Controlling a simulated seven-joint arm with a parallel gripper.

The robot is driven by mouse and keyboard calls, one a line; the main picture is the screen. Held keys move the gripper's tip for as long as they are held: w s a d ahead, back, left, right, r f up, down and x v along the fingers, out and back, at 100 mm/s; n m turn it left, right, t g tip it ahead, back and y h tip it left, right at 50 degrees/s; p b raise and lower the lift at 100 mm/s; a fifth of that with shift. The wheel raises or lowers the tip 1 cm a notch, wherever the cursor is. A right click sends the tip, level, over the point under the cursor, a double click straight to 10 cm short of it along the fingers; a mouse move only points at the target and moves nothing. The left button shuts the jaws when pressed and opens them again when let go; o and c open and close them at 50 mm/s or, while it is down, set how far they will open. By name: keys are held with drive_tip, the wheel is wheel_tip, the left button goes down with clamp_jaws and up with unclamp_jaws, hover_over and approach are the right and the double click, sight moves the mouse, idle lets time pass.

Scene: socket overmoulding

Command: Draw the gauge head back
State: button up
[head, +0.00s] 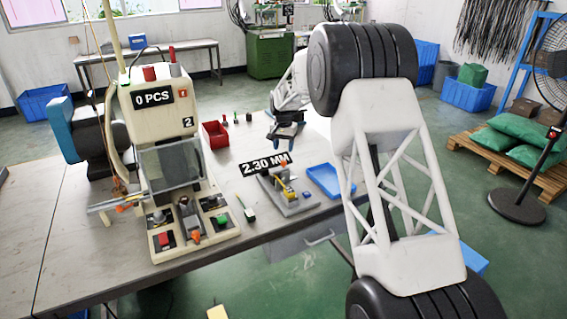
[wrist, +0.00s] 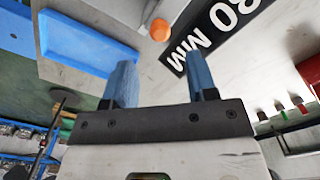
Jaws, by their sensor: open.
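The gauge (head: 290,197) is a grey block with yellow parts on the table, right of the machine, under a black "2.30 MM" label. Its orange knob (head: 284,163) stands at the top and also shows in the wrist view (wrist: 160,30). My gripper (head: 284,137) is above the table behind the gauge, apart from it. In the wrist view its two blue fingers (wrist: 161,80) are spread with nothing between them, and the orange knob lies beyond their tips. Most of the gauge is out of the wrist view.
The moulding machine (head: 155,110) with a "0 PCS" label stands left of the gauge. A blue tray (head: 328,181) lies right of it and a red bin (head: 215,134) is behind. A green-handled tool (head: 245,208) lies on the table. My arm covers the right side.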

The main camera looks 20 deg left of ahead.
sight(284, 161)
drive_tip(key=shift+f, duration=0.1)
idle(0.3)
drive_tip(key=shift+f, duration=3.8)
clamp_jaws()
